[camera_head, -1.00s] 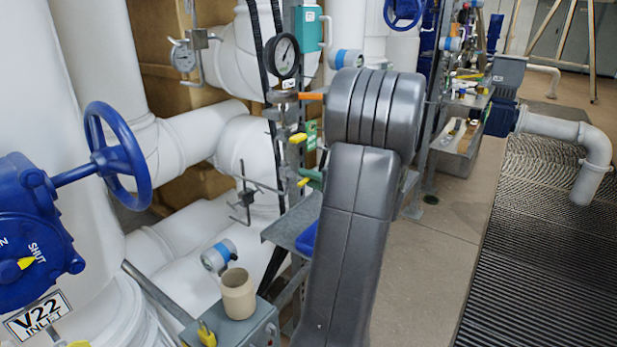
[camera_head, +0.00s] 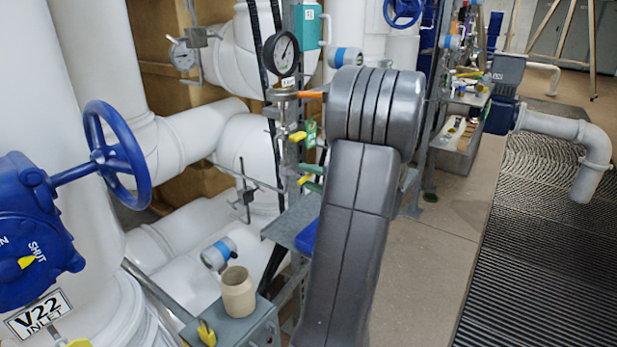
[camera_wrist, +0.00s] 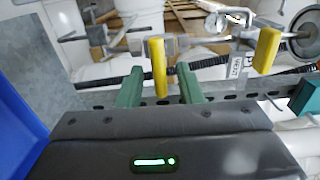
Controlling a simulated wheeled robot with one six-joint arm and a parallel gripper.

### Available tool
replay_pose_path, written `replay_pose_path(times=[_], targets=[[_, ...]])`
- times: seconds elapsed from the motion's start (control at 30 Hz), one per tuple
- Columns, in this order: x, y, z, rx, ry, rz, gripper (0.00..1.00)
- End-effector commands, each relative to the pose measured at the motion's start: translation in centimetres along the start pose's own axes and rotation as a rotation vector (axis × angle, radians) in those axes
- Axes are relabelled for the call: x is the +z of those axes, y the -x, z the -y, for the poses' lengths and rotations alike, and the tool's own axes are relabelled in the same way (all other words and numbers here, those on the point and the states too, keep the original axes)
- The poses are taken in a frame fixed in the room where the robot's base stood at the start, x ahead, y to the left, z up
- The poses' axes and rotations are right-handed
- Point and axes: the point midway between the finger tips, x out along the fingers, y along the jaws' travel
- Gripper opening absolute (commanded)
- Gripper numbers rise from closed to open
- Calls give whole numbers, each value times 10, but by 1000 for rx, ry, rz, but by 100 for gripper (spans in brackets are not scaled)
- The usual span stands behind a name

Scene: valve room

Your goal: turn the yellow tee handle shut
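A yellow handle (camera_wrist: 158,66) on a metal valve shows in the middle of the wrist view. My gripper (camera_wrist: 160,86) is open, with one green finger on each side of this handle's near end. A gap shows between the handle and each finger. In the head view the lower yellow handle (camera_head: 304,180) sits at the green fingertips of my gripper (camera_head: 313,179), while my dark arm hides the rest of the gripper. A second yellow handle (camera_wrist: 267,49) is to the right in the wrist view; it is the upper one (camera_head: 298,136) in the head view.
A pressure gauge (camera_head: 281,54) and an orange handle (camera_head: 312,95) are above the yellow handles. A blue bin (camera_wrist: 20,122) is at the wrist view's left. A beige cup (camera_head: 238,293) stands on a grey box. A blue handwheel (camera_head: 118,155) is at left. Floor lies open right of my arm.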

Motion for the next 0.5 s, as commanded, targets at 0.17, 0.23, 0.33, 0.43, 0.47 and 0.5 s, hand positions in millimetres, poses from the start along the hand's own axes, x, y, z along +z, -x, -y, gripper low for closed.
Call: replay_pose_path(times=[0.17, 0.23, 0.33, 0.43, 0.47, 0.5], targets=[[0, 0, 0, 0, 1, 0, 33], [0, 3, 0, 0, 1, 0, 33], [-1, 14, 0, 1, 1, -3, 33], [-1, 33, 0, 0, 1, -5, 33], [-1, 40, 0, 0, 2, -5, 33], [-2, 49, 0, 0, 1, -6, 33]])
